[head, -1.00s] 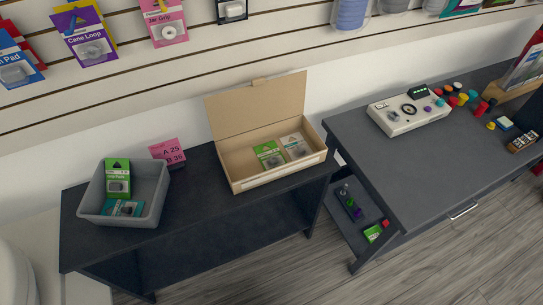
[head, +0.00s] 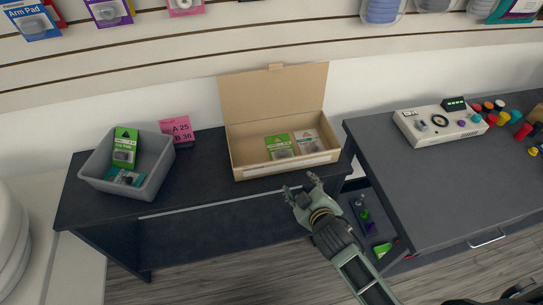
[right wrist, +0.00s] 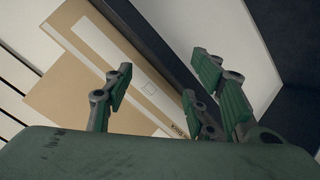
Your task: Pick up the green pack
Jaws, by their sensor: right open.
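A green pack (head: 280,146) lies in the open cardboard box (head: 285,172) on the dark table, beside a pale grey pack (head: 309,142). Another green pack (head: 125,146) leans in the grey bin (head: 152,190) at the left. A green item (head: 382,249) also shows on the low shelf at the right. My right gripper (head: 301,185) is open and empty, in front of the box's front wall. In the right wrist view, its spread fingers (right wrist: 163,76) are before the cardboard box (right wrist: 75,88); no green pack shows there. My left gripper is not in view.
A pink card (head: 176,131) stands between bin and box. A teal pack (head: 124,177) lies in the bin. The box's raised lid (head: 274,95) stands at its back. The right-hand desk (head: 440,185) bears a white device (head: 440,124); its near part is clear.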

